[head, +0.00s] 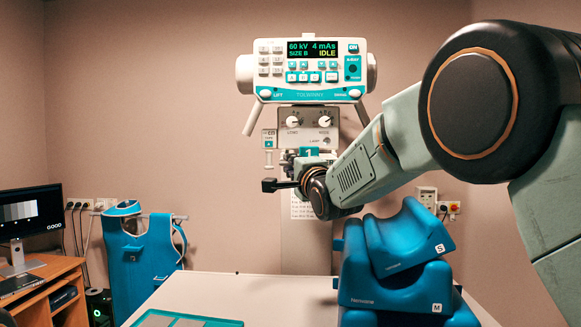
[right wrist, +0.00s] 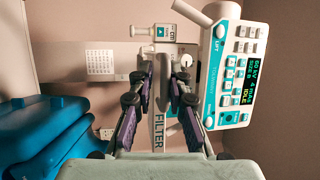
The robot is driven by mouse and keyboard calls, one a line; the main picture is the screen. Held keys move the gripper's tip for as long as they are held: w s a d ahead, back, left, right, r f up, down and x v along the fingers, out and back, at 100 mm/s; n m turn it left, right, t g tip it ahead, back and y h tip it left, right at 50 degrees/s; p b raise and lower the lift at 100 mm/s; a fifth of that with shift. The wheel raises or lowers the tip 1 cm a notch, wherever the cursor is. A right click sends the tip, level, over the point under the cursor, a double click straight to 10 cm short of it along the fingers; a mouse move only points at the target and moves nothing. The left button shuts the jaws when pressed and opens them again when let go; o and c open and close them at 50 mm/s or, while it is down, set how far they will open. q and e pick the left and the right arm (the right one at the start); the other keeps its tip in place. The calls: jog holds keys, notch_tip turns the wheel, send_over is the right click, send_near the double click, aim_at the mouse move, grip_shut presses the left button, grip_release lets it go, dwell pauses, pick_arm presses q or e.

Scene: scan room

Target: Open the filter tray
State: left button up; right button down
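The filter tray shows as a teal front with a "1" (head: 310,153) low on the X-ray unit, partly behind my right gripper. My right gripper (head: 296,164) is at the tray front. The gripper looks open; whether the fingertips touch the tray is not clear. The tray looks in place in the unit. My left gripper is not in view.
The X-ray control panel (head: 312,68) hangs above the tray, with knobs on a grey box (head: 307,127) below it. A white table (head: 265,288) is in front. Blue cushions (head: 398,285) are stacked at the right. A blue apron (head: 140,255) and a desk monitor (head: 30,213) are left.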

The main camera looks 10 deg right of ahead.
jog(key=c, duration=1.5)
grip_release()
jog(key=shift+s+r, duration=0.1)
jog(key=shift+r, duration=0.5)
jog(key=shift+o, duration=0.3)
jog(key=shift+s+f, duration=0.1)
jog(key=shift+s+d+f, duration=0.1)
jog(key=shift+f, duration=0.1)
jog(key=s+d+f, duration=0.1)
jog(key=s, duration=1)
jog(key=shift+s+d+f, duration=0.2)
jog(key=shift+s+f, duration=0.2)
jog(key=shift+w, duration=0.1)
